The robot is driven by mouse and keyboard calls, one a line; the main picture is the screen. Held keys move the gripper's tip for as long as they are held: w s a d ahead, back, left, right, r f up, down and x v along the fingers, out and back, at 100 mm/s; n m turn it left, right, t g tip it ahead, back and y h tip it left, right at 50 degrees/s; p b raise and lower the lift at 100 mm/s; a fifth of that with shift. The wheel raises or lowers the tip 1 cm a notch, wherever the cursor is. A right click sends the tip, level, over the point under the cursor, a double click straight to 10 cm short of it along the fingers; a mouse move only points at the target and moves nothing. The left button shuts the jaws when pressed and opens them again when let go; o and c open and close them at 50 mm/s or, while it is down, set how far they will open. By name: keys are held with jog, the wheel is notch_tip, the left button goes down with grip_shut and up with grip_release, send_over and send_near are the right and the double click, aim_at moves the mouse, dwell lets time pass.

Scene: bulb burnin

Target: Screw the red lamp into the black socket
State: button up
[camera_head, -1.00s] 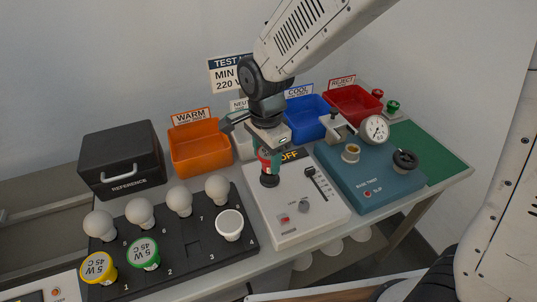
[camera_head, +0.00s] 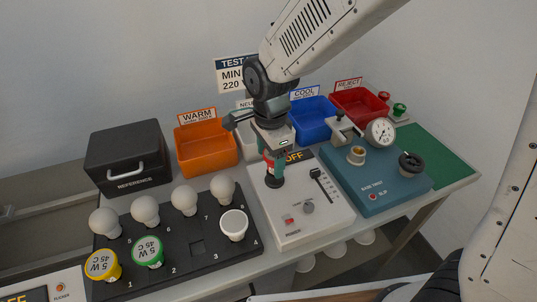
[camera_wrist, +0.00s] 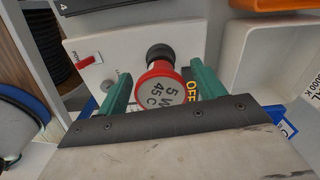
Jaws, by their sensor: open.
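The red lamp (camera_wrist: 162,92), with a "5 W 45 C" label on its end, stands at the black socket (camera_wrist: 159,52) on the white tester. How deep its thread sits is hidden. In the head view, the red lamp (camera_head: 267,161) shows only partly behind a green finger, above the black socket (camera_head: 274,182). My gripper (camera_wrist: 162,82) points down with its fingers on both sides of the lamp. In the wrist view, gaps show between both fingers and the lamp, so it is open around it. My gripper (camera_head: 273,163) is over the tester in the head view.
The white tester (camera_head: 292,222) has a slider, a knob and a display reading OFF. A black rack (camera_head: 180,268) with several bulbs is at left. Orange (camera_head: 206,158), blue (camera_head: 322,127) and red (camera_head: 366,111) bins stand behind. A blue base-twist unit (camera_head: 372,193) is at right.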

jog(key=n, duration=0.7)
jog(key=shift+s+d, duration=0.2)
jog(key=shift+d, duration=0.2)
jog(key=n, duration=0.6)
jog(key=shift+s+d, duration=0.1)
jog(key=shift+d, duration=0.2)
jog(key=n, duration=0.4)
jog(key=shift+s+d+n, duration=0.15)
jog(key=shift+d+n, duration=0.05)
jog(key=shift+n, duration=0.2)
jog(key=n, duration=0.3)
jog(key=shift+d, duration=0.15)
